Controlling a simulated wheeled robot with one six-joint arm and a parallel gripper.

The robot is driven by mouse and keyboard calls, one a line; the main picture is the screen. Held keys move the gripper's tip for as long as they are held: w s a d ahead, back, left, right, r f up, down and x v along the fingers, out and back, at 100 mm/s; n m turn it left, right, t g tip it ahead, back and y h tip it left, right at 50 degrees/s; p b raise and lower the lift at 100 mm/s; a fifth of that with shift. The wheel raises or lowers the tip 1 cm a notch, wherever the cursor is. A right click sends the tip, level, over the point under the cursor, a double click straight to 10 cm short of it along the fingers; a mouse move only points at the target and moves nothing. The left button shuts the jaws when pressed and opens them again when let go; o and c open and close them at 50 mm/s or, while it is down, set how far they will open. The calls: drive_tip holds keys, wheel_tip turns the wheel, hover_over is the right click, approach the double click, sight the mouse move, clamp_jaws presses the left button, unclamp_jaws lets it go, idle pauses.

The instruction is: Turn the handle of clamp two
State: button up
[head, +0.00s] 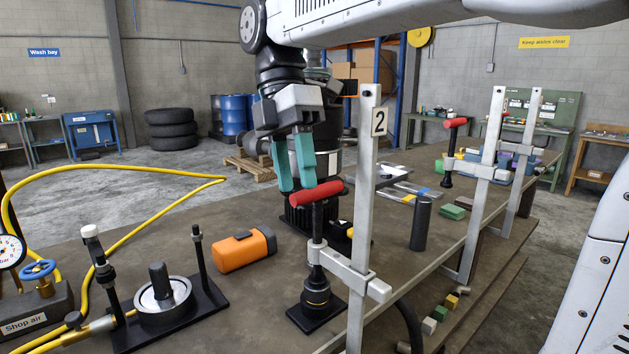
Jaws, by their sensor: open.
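Clamp two (363,200) stands upright at the near edge of the bench, marked with a "2" plate near its top. Its red handle (315,194) lies crosswise on top of a dark vertical screw, whose lower end meets a black base on the bench. My gripper (295,184) points down with its teal fingers apart, just above and behind the red handle. Both fingertips show near the handle's left half. I cannot tell whether a finger touches the handle. The gripper holds nothing that I can see.
Another clamp (484,170) with a red handle stands further right along the bench edge. An orange block (244,250) lies left of clamp two. A black fixture (165,300) and yellow hose (115,172) fill the left side. A dark cylinder (420,222) stands to the right.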

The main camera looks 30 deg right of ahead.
drive_tip(key=t, duration=0.2)
approach(318, 212)
drive_tip(key=shift+h, duration=0.3)
drive_tip(key=f, duration=0.1)
drive_tip(key=a+f, duration=0.1)
drive_tip(key=f, duration=0.1)
drive_tip(key=s+f, duration=0.1)
drive_tip(key=shift+a+f, duration=0.15)
drive_tip(key=shift+a, duration=0.15)
clamp_jaws()
